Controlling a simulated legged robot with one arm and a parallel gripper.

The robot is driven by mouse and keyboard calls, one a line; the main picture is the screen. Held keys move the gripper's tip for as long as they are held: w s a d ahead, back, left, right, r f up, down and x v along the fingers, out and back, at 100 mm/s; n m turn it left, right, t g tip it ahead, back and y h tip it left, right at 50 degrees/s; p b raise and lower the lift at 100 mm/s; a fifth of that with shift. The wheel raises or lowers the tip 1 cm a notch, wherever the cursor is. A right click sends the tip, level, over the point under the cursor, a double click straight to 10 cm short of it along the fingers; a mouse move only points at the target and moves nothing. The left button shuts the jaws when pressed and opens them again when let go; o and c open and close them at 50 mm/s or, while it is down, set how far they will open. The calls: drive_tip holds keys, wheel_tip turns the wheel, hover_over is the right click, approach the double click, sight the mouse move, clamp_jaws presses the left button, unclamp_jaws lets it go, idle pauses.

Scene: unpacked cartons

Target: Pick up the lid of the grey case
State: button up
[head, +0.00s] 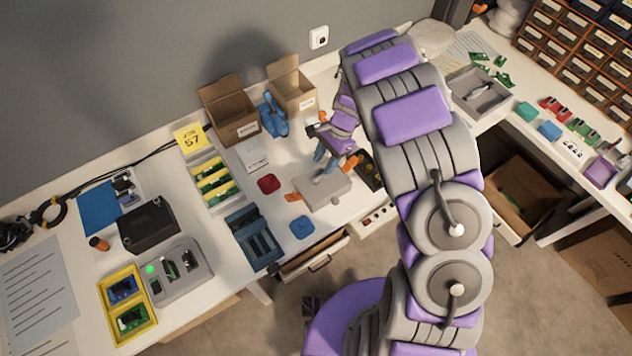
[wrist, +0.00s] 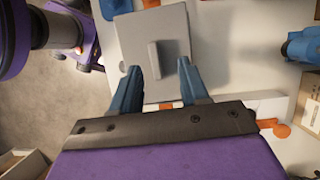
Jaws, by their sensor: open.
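The grey case (head: 325,196) sits on the white worktable, below my gripper (head: 327,161) in the head view. In the wrist view its flat grey lid (wrist: 176,28) fills the upper middle, with a raised grey bar handle (wrist: 154,56) on it. My gripper (wrist: 160,66) is open, its blue fingers on either side of the handle's near end. The fingers appear apart from the handle; I cannot tell their exact height over the lid. Orange parts show beside the case in the head view. My arm hides part of the table.
Two open cardboard boxes (head: 230,125) and a blue device (head: 272,117) stand behind the case. A red pad (head: 269,184), a blue pad (head: 301,227) and a dark tray (head: 369,170) lie around it. An open drawer (head: 312,258) is below the front edge.

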sight(320, 176)
drive_tip(key=shift+s+d+f, duration=0.1)
drive_tip(key=shift+d+f, duration=0.15)
drive_tip(key=shift+d, duration=0.2)
drive_tip(key=shift+s+d+f, duration=0.1)
drive_tip(key=shift+d+f, duration=0.1)
drive_tip(key=shift+d, duration=0.2)
drive_tip(key=shift+d+b+x, duration=0.25)
drive_tip(key=shift+b+x, duration=0.45)
drive_tip(key=shift+x, duration=0.5)
drive_tip(key=a+f, duration=0.1)
drive_tip(key=a, duration=0.2)
drive_tip(key=shift+s+f, duration=0.2)
drive_tip(key=shift+f, duration=0.2)
drive_tip(key=shift+d, duration=0.65)
drive_tip(key=shift+c, duration=1.4)
drive_tip(key=shift+d+r, duration=0.1)
drive_tip(key=shift+d, duration=0.3)
drive_tip(key=c, duration=0.3)
drive_tip(key=shift+a, duration=0.4)
clamp_jaws()
drive_tip(key=shift+a, duration=0.35)
